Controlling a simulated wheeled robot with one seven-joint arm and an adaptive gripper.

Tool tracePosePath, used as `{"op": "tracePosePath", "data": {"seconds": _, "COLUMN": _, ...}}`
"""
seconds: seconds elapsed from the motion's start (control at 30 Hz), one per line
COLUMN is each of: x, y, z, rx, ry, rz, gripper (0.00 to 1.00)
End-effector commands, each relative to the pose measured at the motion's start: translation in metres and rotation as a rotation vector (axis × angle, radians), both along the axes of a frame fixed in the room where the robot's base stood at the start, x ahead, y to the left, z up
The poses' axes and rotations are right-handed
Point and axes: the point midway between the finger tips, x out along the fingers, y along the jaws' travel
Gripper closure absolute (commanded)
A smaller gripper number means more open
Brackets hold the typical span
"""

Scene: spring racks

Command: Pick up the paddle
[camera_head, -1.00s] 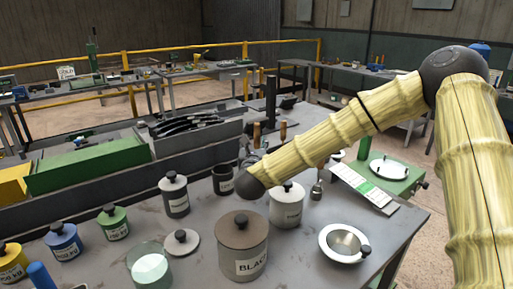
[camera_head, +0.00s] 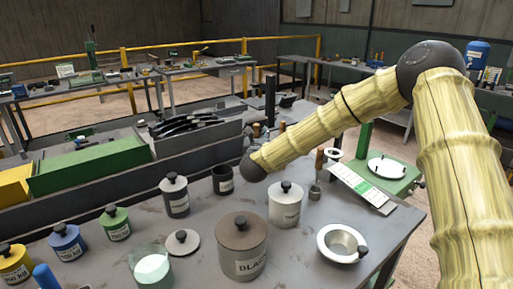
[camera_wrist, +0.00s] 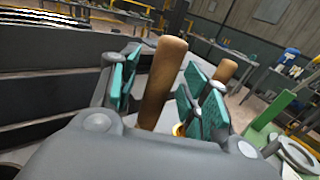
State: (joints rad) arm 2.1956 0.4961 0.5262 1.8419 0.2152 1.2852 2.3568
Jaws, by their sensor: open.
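In the wrist view my gripper (camera_wrist: 166,84) is open, with teal pads on its two fingers. A brown wooden handle (camera_wrist: 163,80) stands tilted between the fingers; I cannot tell whether a pad touches it. A second wooden handle (camera_wrist: 224,73) stands beyond the right finger. The lower ends of both are hidden, so I cannot tell which belongs to the paddle. In the head view, wooden handles show behind my arm, one of them upright near the right (camera_head: 319,158). My gripper is hidden there behind the arm's dark end.
A grey bench (camera_head: 205,259) carries a large BLACK pot (camera_head: 241,246), a white canister (camera_head: 286,208), a dark cup (camera_head: 223,180), a round dish (camera_head: 343,242) and several small lidded jars. A green stand (camera_head: 398,184) is at the right. A dark ledge (camera_wrist: 45,75) lies left of my gripper.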

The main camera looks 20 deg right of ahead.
Motion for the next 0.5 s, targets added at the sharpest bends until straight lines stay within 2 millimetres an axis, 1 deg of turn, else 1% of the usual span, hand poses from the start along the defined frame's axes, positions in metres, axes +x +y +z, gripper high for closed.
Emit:
{"op": "tracePosePath", "data": {"seconds": 0.07, "x": -0.0001, "y": -0.0001, "z": -0.0001, "rx": 0.0, "ry": 0.0, "rz": 0.0, "gripper": 0.53}}
{"op": "tracePosePath", "data": {"seconds": 0.1, "x": -0.0002, "y": 0.0, "z": -0.0001, "rx": 0.0, "ry": 0.0, "rz": 0.0, "gripper": 0.55}}
{"op": "tracePosePath", "data": {"seconds": 0.17, "x": -0.0002, "y": 0.0, "z": 0.0, "rx": 0.0, "ry": 0.0, "rz": 0.0, "gripper": 0.66}}
{"op": "tracePosePath", "data": {"seconds": 0.2, "x": -0.0002, "y": 0.0, "z": 0.0, "rx": 0.0, "ry": 0.0, "rz": 0.0, "gripper": 0.73}}
{"op": "tracePosePath", "data": {"seconds": 0.33, "x": -0.0003, "y": 0.0, "z": 0.0001, "rx": 0.0, "ry": 0.0, "rz": 0.0, "gripper": 0.97}}
{"op": "tracePosePath", "data": {"seconds": 0.37, "x": -0.0002, "y": 0.0, "z": 0.0001, "rx": 0.0, "ry": 0.0, "rz": 0.0, "gripper": 1.0}}
{"op": "tracePosePath", "data": {"seconds": 0.5, "x": -0.0003, "y": 0.0, "z": 0.0003, "rx": 0.0, "ry": -0.001, "rz": -0.001, "gripper": 1.0}}
